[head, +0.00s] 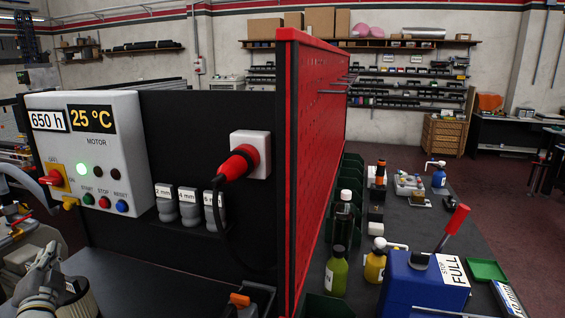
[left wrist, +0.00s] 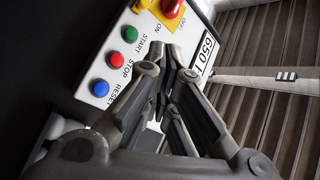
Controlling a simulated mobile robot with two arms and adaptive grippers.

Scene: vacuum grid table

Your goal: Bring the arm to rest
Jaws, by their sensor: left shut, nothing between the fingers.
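My left gripper (head: 50,248) is at the lower left of the head view, below and in front of the white motor control box (head: 125,152). Its grey fingers point upward, shut and empty. In the left wrist view the gripper (left wrist: 168,70) covers part of the box (left wrist: 142,52), and its fingertips appear near the yellow and red switch (left wrist: 171,10). I cannot tell how far the fingers are from the box. My right gripper is not in view.
A red plug (head: 236,164) sits in the wall socket, its cable hanging down. A red perforated panel (head: 312,150) divides the bench. On the right bench stand a green bottle (head: 336,272), a yellow bottle (head: 374,265) and a blue device with a red lever (head: 408,285).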

